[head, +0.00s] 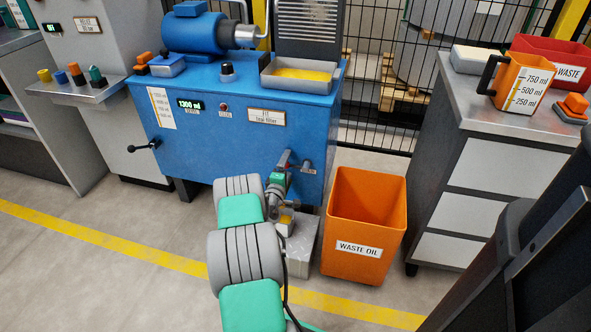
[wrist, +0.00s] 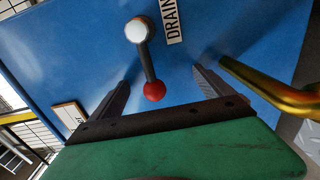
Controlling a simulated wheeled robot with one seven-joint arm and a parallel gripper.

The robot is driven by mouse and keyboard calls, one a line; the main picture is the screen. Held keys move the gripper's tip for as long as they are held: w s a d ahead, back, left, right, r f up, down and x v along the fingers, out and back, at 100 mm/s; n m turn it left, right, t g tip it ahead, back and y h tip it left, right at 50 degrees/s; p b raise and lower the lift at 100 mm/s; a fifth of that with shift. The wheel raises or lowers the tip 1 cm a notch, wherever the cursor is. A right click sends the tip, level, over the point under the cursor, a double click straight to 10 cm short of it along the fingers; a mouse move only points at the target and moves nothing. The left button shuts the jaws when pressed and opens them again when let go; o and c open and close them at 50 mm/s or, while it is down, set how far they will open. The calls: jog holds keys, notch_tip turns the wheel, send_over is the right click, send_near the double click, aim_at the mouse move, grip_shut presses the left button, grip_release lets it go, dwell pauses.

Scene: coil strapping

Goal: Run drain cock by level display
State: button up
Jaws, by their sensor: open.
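The drain cock shows in the wrist view as a dark lever (wrist: 146,62) with a pale round hub and a red ball end, beside a DRAIN label (wrist: 173,22). My gripper (wrist: 162,78) is open, with one finger on each side of the red ball and a gap to both; I cannot tell whether it touches. In the head view my arm reaches to the lower front of the blue tank (head: 225,150), and its end partly hides the cock. The level display (head: 189,104) on the tank reads 1300 ml, beside a white scale strip (head: 161,108).
A brass-coloured pipe (wrist: 270,88) passes right of the fingers. An orange WASTE OIL bin (head: 364,215) stands right of the tank. An orange measuring jug (head: 517,82) stands on the right cabinet (head: 490,145). A black-handled lever (head: 146,146) juts out at the tank's left.

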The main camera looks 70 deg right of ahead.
jog(key=a, duration=0.4)
jog(key=s+a, duration=0.1)
jog(key=shift+a+p, duration=0.3)
jog(key=shift+a, duration=0.1)
